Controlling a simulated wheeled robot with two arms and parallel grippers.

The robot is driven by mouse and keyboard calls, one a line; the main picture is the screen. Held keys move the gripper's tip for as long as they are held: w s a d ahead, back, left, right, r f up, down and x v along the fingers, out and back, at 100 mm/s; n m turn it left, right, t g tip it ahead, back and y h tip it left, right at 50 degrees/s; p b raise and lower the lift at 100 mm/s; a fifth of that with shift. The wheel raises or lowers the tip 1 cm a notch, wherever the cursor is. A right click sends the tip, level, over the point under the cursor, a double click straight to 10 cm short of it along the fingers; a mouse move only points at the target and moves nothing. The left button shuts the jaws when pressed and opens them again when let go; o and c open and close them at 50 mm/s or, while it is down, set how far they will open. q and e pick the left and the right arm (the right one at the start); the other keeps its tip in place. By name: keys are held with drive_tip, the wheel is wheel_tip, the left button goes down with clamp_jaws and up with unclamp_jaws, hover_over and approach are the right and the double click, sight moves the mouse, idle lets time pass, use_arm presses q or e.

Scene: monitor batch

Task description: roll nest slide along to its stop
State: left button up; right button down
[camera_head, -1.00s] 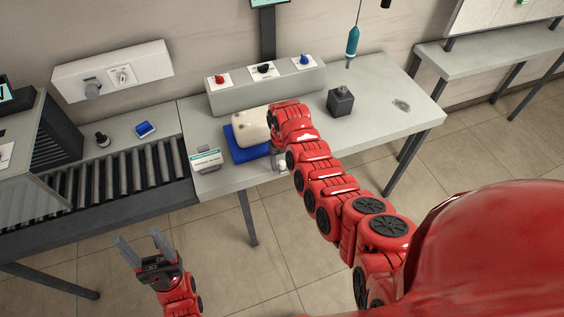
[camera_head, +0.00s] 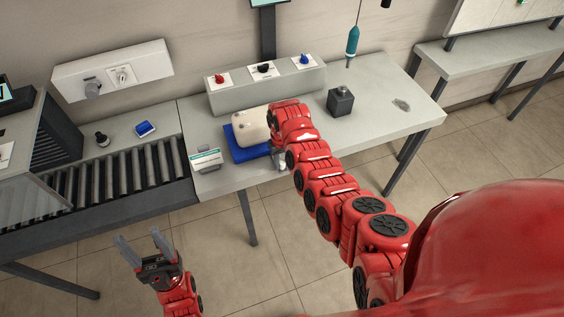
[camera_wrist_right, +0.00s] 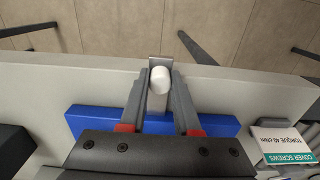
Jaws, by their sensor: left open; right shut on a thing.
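The nest is a blue block (camera_head: 237,150) at the front left of the grey bench, with a cream rounded part (camera_head: 251,126) lying on it. In the right wrist view the blue nest (camera_wrist_right: 88,120) lies under the jaws, and a white rounded knob (camera_wrist_right: 160,80) on a grey bracket stands at its edge. My right gripper (camera_wrist_right: 160,76) is shut on the white knob, one finger on each side. In the head view its wrist and arm hide part of the nest. My left gripper (camera_head: 138,237) is open and empty, in front of the roller conveyor.
A label card (camera_head: 206,159) stands left of the nest. A control box with knobs (camera_head: 265,87) is behind it. A dark grey block (camera_head: 340,101) stands to the right under a hanging teal screwdriver (camera_head: 352,42). A roller conveyor (camera_head: 110,178) adjoins the bench's left end.

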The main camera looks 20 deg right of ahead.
idle(0.8)
drive_tip(key=shift+w+f+b, duration=0.15)
drive_tip(key=shift+w+b, duration=0.05)
drive_tip(key=shift+b, duration=0.15)
drive_tip(key=w+b, duration=0.5)
drive_tip(key=b, duration=0.4)
drive_tip(key=shift+w+f, duration=0.1)
drive_tip(key=shift+w+b, duration=0.3)
drive_tip(key=shift+w, duration=0.05)
drive_tip(key=shift+a+r, duration=0.1)
drive_tip(key=shift+r, duration=0.25)
drive_tip(key=shift+w, duration=0.1)
drive_tip(key=c, duration=1)
unclamp_jaws()
drive_tip(key=o, duration=0.4)
drive_tip(key=shift+f, duration=0.1)
